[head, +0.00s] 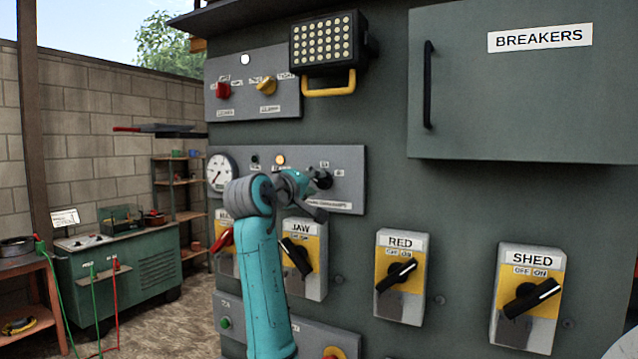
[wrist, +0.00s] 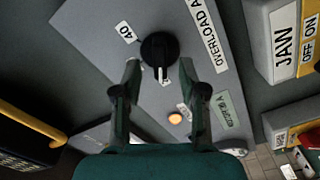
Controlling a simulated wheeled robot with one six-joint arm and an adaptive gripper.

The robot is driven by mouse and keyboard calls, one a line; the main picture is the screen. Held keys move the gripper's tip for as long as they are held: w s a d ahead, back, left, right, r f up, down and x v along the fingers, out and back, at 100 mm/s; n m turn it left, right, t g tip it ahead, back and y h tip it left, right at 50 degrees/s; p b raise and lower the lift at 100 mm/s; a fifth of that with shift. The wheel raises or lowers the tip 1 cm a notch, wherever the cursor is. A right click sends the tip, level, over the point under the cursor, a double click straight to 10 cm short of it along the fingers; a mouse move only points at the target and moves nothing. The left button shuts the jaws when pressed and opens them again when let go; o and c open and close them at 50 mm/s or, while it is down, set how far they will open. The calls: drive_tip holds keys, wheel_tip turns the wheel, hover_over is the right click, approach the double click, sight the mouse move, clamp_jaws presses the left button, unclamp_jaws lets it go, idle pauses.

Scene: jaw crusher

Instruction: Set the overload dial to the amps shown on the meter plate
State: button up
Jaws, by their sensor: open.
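The overload dial (wrist: 158,48) is a black round knob on a grey panel, beside a label starting "OVERLOAD A". A white pointer mark on it faces the bottom of the wrist view. A "40" mark (wrist: 125,32) sits at its upper left; other scale marks are too small to read. My gripper (wrist: 160,68) is open, its fingers on either side of the dial, with no clear contact. In the head view the dial (head: 322,180) is partly behind my gripper. The round meter (head: 221,172) is at the panel's left; its reading is too small. A pale green plate (wrist: 231,113) is illegible.
JAW (head: 300,258), RED (head: 400,277) and SHED (head: 527,298) switches sit below the panel. A lamp with a yellow handle (head: 329,85) juts out above. The BREAKERS door (head: 520,100) is shut at the upper right. An amber light (wrist: 175,118) is near the dial.

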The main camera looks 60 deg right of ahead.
sight(318, 182)
drive_tip(key=shift+w+d, duration=0.15)
drive_tip(key=shift+d, duration=1.5)
clamp_jaws()
